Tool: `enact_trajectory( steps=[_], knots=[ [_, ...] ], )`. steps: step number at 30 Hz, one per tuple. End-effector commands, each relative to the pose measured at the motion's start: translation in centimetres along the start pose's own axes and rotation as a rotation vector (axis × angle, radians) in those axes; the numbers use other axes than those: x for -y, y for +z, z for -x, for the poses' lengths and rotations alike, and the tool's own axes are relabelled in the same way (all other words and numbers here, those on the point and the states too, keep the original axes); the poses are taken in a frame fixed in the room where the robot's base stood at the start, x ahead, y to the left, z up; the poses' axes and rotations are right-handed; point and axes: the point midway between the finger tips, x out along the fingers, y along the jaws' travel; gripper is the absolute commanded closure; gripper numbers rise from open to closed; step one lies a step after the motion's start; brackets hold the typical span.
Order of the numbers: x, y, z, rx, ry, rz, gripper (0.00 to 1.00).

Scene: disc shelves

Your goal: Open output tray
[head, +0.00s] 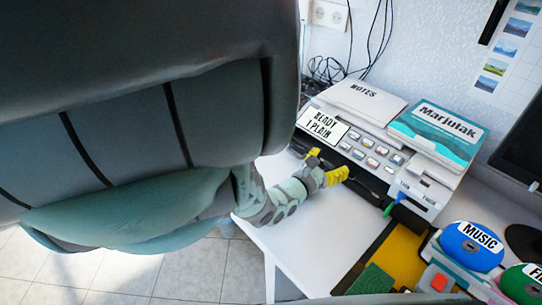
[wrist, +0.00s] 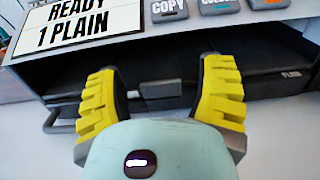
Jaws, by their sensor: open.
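The printer-like machine (head: 437,188) stands on the white table and its sign (head: 323,129) reads "READY 1 PLAIN". Along its lower front runs a dark tray section (head: 369,183). In the wrist view the dark tray front (wrist: 262,86) spans the picture below the buttons, with a small dark tab (wrist: 160,90) at its middle. A dark bar (wrist: 58,128) shows low at the left, partly hidden by a finger. My gripper (head: 326,167) is open at the machine's front, its yellow fingers on either side of the tab. I cannot tell whether they touch anything.
A teal "Marjulak" box (head: 436,133) and a white "NOTES" pad (head: 364,100) lie on top of the machine. Blue "MUSIC" (head: 472,246) and green (head: 522,283) discs stand at the lower right. The white table (head: 312,243) in front of the machine is clear.

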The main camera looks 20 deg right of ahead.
Motion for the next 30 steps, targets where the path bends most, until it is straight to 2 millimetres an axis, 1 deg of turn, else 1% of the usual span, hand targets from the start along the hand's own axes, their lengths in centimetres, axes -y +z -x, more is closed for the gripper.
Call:
enact_trajectory(
  steps=[2,3,21,24,30],
  knots=[
    [0.08,0.01,-0.01,0.0,-0.002,0.0,0.31],
    [0.08,0.01,-0.01,0.0,-0.002,-0.001,0.29],
    [0.09,0.0,0.02,0.0,-0.002,-0.001,0.91],
    [0.09,0.0,0.02,0.0,-0.002,-0.001,1.0],
    [0.04,0.09,0.26,0.0,-0.001,-0.001,1.0]
  ],
)
